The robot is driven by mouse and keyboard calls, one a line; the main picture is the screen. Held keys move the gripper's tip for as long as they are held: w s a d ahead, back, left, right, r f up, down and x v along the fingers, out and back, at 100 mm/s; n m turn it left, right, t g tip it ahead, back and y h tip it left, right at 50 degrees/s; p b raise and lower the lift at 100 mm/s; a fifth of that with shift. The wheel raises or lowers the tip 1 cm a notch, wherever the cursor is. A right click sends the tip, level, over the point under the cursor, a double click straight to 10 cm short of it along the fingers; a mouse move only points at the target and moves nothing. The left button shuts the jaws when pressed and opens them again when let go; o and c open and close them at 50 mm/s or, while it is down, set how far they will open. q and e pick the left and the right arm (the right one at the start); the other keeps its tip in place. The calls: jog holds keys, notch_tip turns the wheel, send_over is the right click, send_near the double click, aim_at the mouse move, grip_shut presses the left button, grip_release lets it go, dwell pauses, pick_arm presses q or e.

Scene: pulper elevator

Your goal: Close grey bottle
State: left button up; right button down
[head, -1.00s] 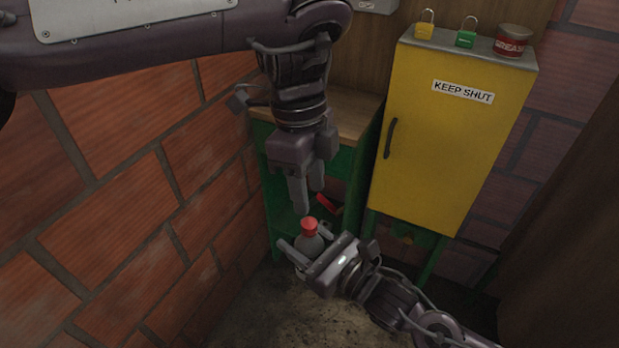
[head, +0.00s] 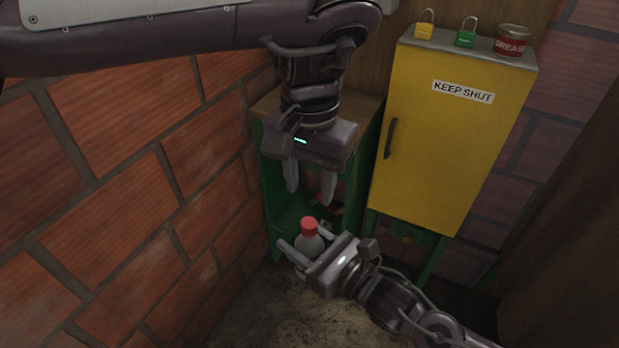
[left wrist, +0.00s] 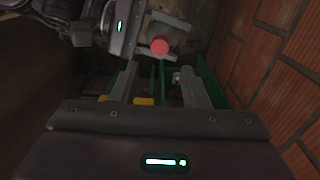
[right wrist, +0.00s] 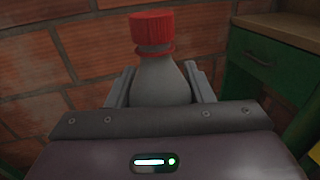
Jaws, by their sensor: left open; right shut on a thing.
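The grey bottle (head: 309,245) is upright in my right gripper (head: 307,247), whose fingers are shut on its body. Its red cap (head: 309,225) sits on top of the neck. In the right wrist view the cap (right wrist: 152,27) is upright above a red ring at the neck; I cannot tell how tight it is. My left gripper (head: 310,194) is open and empty, pointing down just above the cap and apart from it. In the left wrist view the cap (left wrist: 160,46) shows beyond the open fingers.
A green bench (head: 275,190) with a wooden top stands behind the grippers. A yellow cabinet (head: 440,150) marked KEEP SHUT carries a yellow padlock (head: 425,30), a green padlock (head: 465,39) and a grease tin (head: 511,43). A brick wall (head: 130,200) runs close on the left.

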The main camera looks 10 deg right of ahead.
aim_at(309, 223)
pick_arm(q)
jog(key=shift+f, duration=4)
